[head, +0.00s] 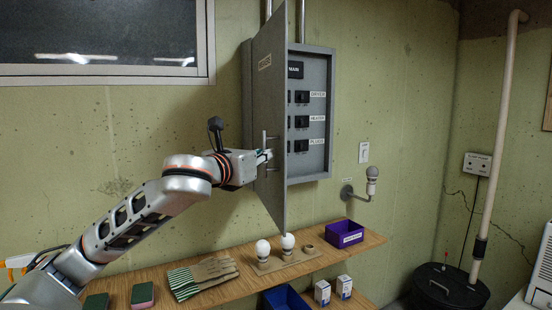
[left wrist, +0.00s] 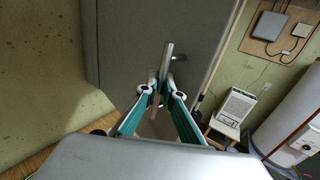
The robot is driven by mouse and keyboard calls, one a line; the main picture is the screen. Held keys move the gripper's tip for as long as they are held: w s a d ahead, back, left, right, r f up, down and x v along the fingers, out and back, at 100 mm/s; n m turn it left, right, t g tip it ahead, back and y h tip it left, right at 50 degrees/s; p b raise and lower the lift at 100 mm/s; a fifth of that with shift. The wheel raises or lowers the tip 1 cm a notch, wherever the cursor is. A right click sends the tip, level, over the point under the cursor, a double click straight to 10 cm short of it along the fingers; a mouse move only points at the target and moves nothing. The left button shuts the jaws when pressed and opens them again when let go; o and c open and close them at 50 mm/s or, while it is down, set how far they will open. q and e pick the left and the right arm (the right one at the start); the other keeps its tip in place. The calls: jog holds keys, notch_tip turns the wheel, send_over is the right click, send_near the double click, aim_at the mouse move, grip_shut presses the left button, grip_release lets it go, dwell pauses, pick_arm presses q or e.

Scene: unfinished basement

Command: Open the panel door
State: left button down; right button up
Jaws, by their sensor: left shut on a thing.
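The grey panel door (head: 268,110) stands swung well out from the electrical panel box (head: 326,145), so labelled breakers show inside it. My left gripper (head: 267,156) reaches in from the left and is shut on the door handle. In the left wrist view the handle (left wrist: 167,58) is an upright metal bar between my two teal-lined fingers (left wrist: 158,98), with the door (left wrist: 125,50) behind it. My right gripper is in neither view.
A wooden shelf (head: 228,262) below holds light bulbs (head: 263,248), striped gloves (head: 185,284) and a purple bin (head: 345,234). A wall lamp arm (head: 358,194) sticks out right of the panel. A dark lidded bin (head: 450,288) stands in the right corner.

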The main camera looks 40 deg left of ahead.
pick_arm(q)
jog(key=shift+s+a, duration=0.7)
jog(key=c, duration=2.2)
grip_release()
jog(key=shift+s, duration=0.15)
jog(key=shift+s+d, duration=0.25)
jog(key=shift+s, duration=0.9)
jog(key=shift+s+d, duration=0.2)
jog(key=shift+s, duration=1)
jog(key=shift+s+d, duration=0.25)
jog(key=shift+s, duration=0.9)
